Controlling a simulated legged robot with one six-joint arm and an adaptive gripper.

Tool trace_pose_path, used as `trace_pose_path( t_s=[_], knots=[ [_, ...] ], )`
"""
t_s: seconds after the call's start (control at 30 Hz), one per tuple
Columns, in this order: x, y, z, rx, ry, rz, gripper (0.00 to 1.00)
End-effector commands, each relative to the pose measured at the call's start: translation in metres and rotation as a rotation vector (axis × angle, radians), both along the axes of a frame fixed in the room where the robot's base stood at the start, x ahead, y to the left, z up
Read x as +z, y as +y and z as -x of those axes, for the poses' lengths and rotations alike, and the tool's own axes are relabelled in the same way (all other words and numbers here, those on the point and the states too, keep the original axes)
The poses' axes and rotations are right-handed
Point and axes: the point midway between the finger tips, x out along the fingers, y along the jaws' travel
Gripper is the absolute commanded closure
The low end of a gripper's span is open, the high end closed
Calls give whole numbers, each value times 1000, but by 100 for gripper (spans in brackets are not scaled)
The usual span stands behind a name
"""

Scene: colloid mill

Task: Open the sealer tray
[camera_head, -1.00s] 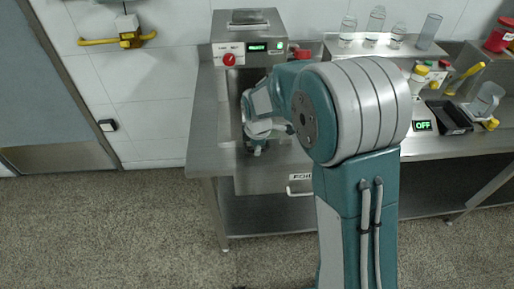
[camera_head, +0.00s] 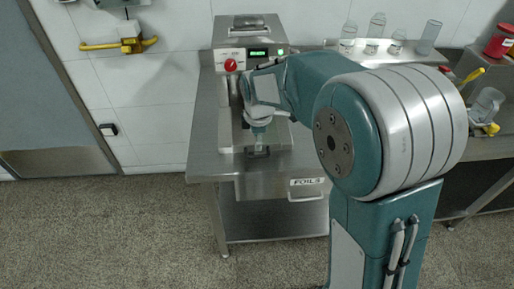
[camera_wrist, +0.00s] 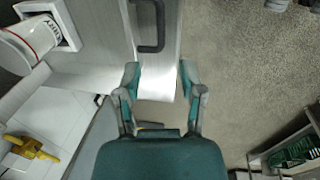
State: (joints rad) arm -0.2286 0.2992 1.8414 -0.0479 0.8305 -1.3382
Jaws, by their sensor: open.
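The sealer (camera_head: 250,42) is a steel machine with a red knob and a lit green display, at the back of the steel bench. Its tray sits low at the front, mostly behind my arm in the head view. In the wrist view the pale metal tray (camera_wrist: 95,70) has a dark U-shaped handle (camera_wrist: 150,28).
A drawer labelled FOILS (camera_head: 307,187) with a bar handle is under the bench front. Glass bottles (camera_head: 375,28) stand on a unit at the back right. A yellow wall fitting (camera_head: 125,43) is at left. The speckled floor (camera_head: 120,230) in front is clear.

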Motion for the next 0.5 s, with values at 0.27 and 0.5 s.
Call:
trace_pose_path(
  t_s=[0.27, 0.5],
  knots=[
    [35, 1, 6, 1, 0, 0, 49],
    [38, 1, 6, 0, 1, 1, 49]
  ],
)
